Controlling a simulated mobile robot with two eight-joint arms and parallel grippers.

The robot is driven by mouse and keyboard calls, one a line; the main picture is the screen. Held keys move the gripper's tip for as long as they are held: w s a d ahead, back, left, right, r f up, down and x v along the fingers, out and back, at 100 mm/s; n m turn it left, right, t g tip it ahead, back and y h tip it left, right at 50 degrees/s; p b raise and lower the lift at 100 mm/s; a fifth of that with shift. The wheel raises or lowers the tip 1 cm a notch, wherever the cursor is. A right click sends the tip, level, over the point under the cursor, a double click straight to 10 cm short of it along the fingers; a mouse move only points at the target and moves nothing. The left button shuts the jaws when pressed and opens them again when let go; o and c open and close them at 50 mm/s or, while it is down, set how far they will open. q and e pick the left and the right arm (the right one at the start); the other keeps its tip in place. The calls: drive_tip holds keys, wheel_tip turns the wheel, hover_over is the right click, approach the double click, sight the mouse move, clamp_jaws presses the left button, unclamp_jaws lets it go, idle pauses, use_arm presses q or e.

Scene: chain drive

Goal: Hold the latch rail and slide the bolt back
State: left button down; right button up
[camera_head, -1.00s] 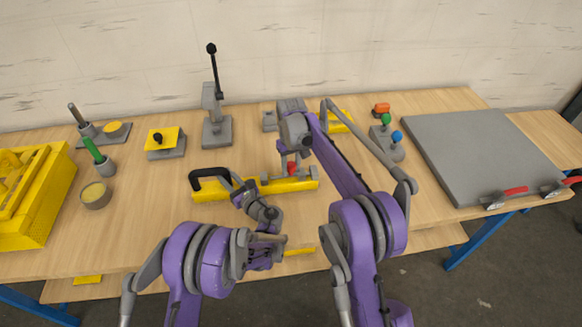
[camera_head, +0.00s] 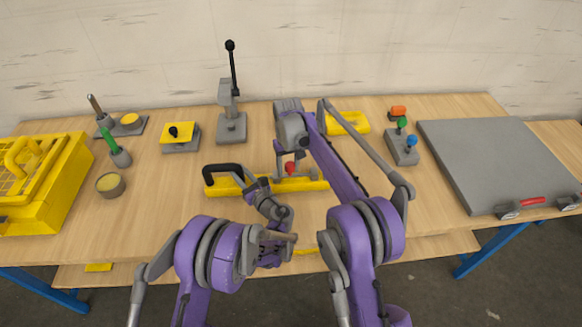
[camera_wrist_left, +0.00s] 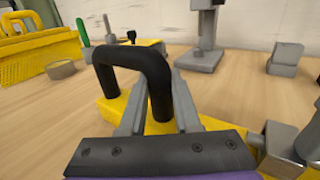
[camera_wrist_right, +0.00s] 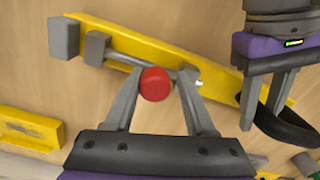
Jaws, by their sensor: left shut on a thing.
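The yellow latch rail (camera_head: 305,185) lies on the wooden table in front of me. Its black handle (camera_wrist_left: 130,62) rises at the rail's left end in the head view. My left gripper (camera_wrist_left: 160,95) is shut on one leg of this handle. The bolt (camera_wrist_right: 118,58) is a grey rod with a red knob (camera_wrist_right: 155,84), lying along the rail beside a grey block. My right gripper (camera_wrist_right: 160,78) is over the rail, its fingers on either side of the red knob, with a gap visible at the right finger. Contact at the left finger is unclear.
A yellow crate (camera_head: 45,195) and a round cup (camera_head: 110,185) stand at the left. A lever press (camera_head: 232,125) is behind the rail. Coloured knobs on a grey base (camera_head: 402,150) and a large grey plate (camera_head: 500,165) are at the right. My two arms are close together in front.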

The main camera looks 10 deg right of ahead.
sight(288, 164)
drive_tip(key=shift+o, duration=1.1)
drive_tip(key=shift+r, duration=0.1)
wheel_tip(288, 164, up, 12)
use_arm(q)
drive_tip(key=c, duration=0.5)
unclamp_jaws()
drive_tip(key=shift+c, duration=0.2)
